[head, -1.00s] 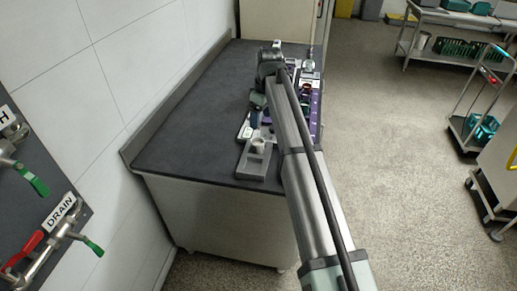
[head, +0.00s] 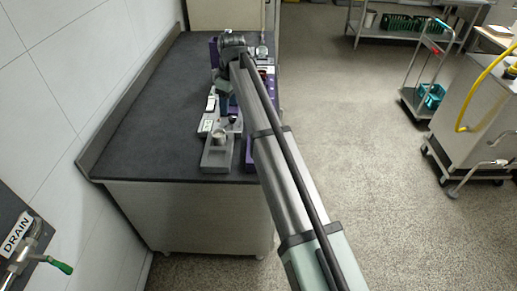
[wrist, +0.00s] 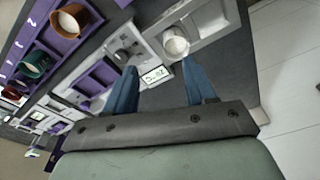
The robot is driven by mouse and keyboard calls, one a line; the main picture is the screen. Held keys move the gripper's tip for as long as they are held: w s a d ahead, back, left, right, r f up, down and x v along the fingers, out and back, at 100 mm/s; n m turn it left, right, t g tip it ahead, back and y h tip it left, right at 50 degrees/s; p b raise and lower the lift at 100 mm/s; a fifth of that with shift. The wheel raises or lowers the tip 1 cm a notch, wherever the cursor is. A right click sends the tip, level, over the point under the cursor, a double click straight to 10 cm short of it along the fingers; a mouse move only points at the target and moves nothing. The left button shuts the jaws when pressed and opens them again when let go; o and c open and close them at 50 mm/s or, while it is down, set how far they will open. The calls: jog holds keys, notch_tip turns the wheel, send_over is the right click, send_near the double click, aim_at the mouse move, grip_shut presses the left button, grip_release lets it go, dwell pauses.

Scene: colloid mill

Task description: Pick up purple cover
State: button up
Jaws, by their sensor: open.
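My gripper (wrist: 160,74) is open and empty in the wrist view, its two blue fingers spread above the workbench. Between and just beyond the fingertips are a small white label and a grey fixture. Purple parts lie left of the fingers in the wrist view: a purple square piece (wrist: 98,80) in a grey frame, and a purple rack (wrist: 60,42) with cups. I cannot tell which purple part is the cover. In the head view a purple piece (head: 214,52) shows at the back, beside my arm's wrist. My arm hides much of the bench's right side.
A pale cup (wrist: 175,44) sits in a grey holder (wrist: 215,22) beyond the fingertips; the holder (head: 217,160) is near the bench's front edge in the head view. The dark benchtop (head: 150,110) is clear on the left. A wall borders it. A cart (head: 425,100) stands right.

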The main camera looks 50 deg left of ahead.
jog(key=w+d+r+m+h, duration=0.1)
jog(key=w+d+m, duration=0.1)
jog(key=d+m, duration=0.65)
jog(key=w+d+r+m, duration=0.1)
jog(key=w+d+m, duration=0.15)
jog(key=m, duration=1.05)
jog(key=shift+m, duration=0.35)
jog(key=f, duration=0.8)
jog(key=shift+s+d+f, duration=0.1)
jog(key=shift+s, duration=0.2)
jog(key=shift+a+f, duration=0.2)
jog(key=shift+f, duration=1.15)
jog(key=shift+a+f, duration=0.15)
jog(key=shift+f, duration=1.15)
grip_shut()
